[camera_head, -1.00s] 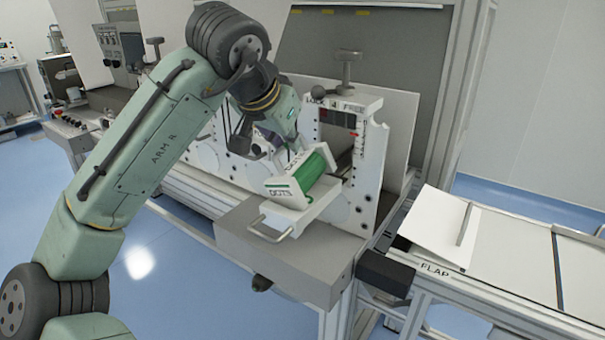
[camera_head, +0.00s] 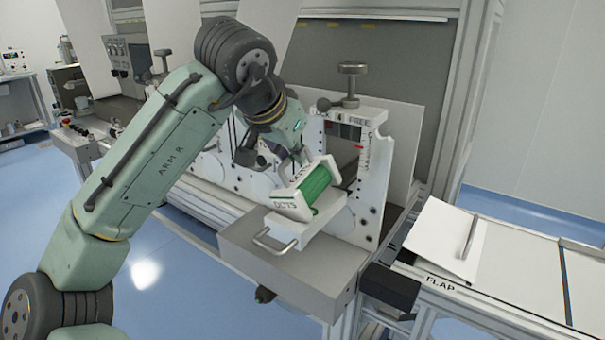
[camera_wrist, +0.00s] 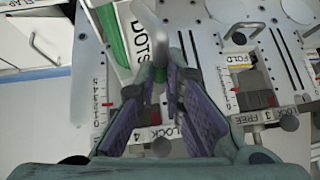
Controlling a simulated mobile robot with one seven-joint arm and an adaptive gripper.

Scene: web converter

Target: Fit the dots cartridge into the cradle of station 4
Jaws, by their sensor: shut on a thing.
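The dots cartridge (camera_head: 317,186) has white end plates, one lettered DOTS, and a green roll between them. My gripper (camera_head: 291,158) is shut on it at its far-left end. In the wrist view the purple fingers (camera_wrist: 164,76) close around a grey part beside the DOTS plate (camera_wrist: 142,38). Station 4 (camera_head: 340,130) is the white panel lettered LOCK 4 FREE. A white pulled-out cradle tray (camera_head: 312,238) with a wire handle (camera_head: 272,243) projects in front of it. The cartridge is above this tray, tilted; whether it touches is unclear. The cradle's seat is hidden.
A grey block (camera_head: 290,275) lies under the tray at the front. A knob (camera_head: 351,80) tops station 4. To the right is a table edged FLAP (camera_head: 440,284) with a white plate (camera_head: 450,235). Station 3's lettered unit (camera_wrist: 250,112) shows in the wrist view.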

